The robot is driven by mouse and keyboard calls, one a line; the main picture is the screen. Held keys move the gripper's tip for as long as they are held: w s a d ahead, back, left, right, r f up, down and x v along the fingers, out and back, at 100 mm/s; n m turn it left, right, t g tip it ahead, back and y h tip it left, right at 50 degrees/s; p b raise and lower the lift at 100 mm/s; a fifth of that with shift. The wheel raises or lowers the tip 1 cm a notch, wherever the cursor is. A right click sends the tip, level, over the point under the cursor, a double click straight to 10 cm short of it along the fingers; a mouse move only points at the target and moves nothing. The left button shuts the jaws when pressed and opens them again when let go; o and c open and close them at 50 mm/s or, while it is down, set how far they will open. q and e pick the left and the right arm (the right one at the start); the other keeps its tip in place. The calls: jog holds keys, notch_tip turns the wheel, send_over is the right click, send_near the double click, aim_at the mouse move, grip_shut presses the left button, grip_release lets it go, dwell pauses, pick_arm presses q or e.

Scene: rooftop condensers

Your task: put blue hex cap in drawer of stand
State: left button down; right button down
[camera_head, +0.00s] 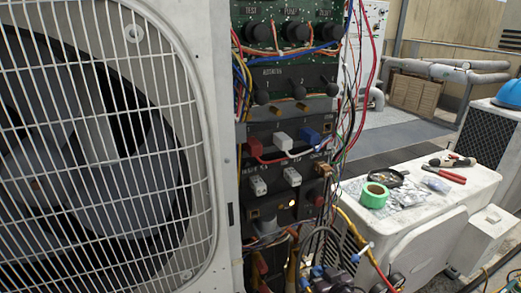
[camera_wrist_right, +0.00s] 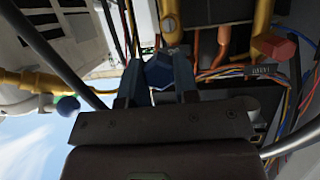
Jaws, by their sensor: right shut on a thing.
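The blue hex cap (camera_wrist_right: 160,71) sits between the two dark fingers of my right gripper (camera_wrist_right: 158,78) in the right wrist view, and the gripper is shut on it. The cap is close to brass piping, and I cannot tell whether it touches it. In the head view my right gripper (camera_head: 325,273) is small and dark at the bottom, below the control panel and among the wires. My left gripper is not in view. I see no stand or drawer that I can make out in either view.
A fan grille (camera_head: 90,150) fills the left. Loose wires (camera_head: 345,100) hang beside the control panel (camera_head: 290,150). A reddish hex cap (camera_wrist_right: 280,46) is near the brass pipe (camera_wrist_right: 172,22). A white condenser (camera_head: 440,195) at right carries green tape (camera_head: 373,196) and red-handled pliers (camera_head: 446,175).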

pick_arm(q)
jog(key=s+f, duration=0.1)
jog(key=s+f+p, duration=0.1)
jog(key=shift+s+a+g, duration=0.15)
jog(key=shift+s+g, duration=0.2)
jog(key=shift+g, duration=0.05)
pick_arm(e)
jog(key=s+d+r+m+h, duration=0.1)
jog(key=s+r+h, duration=0.1)
jog(key=s+r, duration=0.5)
jog(key=s+d+r+m+h, duration=0.2)
jog(key=s+r, duration=0.4)
jog(key=r, duration=0.7)
jog(key=shift+s+d, duration=0.25)
jog(key=shift+s, duration=0.1)
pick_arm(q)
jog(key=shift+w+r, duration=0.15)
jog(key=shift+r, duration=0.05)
pick_arm(e)
jog(key=shift+r, duration=0.1)
